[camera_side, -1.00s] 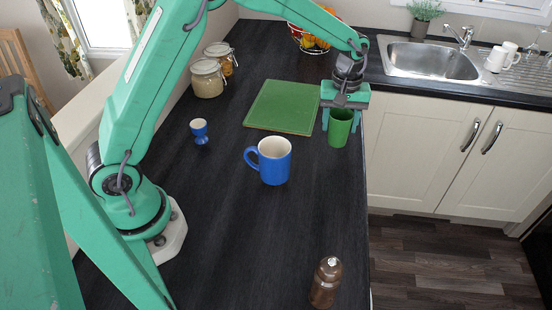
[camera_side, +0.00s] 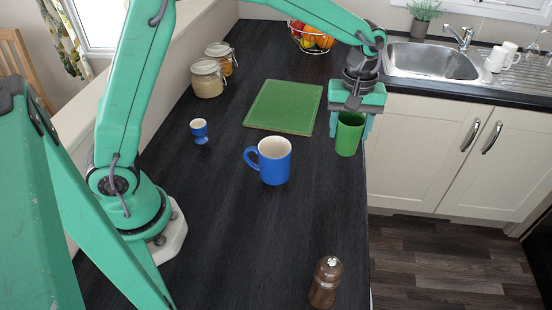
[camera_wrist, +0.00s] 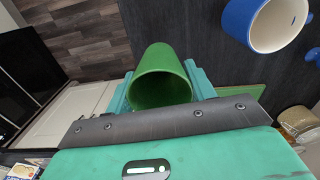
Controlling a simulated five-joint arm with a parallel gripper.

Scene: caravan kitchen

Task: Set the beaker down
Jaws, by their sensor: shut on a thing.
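The green beaker (camera_side: 349,134) is upright in my gripper (camera_side: 354,126), near the right edge of the dark worktop in the side view. My gripper is shut on the beaker, with a finger on each side of it. In the wrist view the beaker (camera_wrist: 160,80) shows its open mouth between the two fingers, and it looks empty. I cannot tell for sure whether its base touches the worktop or hangs over the edge.
A green chopping board (camera_side: 284,107) lies left of the beaker. A blue mug (camera_side: 274,165), a blue egg cup (camera_side: 200,132) and a brown pepper mill (camera_side: 325,282) stand on the worktop (camera_side: 235,215). Jars (camera_side: 207,78) and a fruit bowl (camera_side: 310,40) are farther back. The sink (camera_side: 430,60) is at the right.

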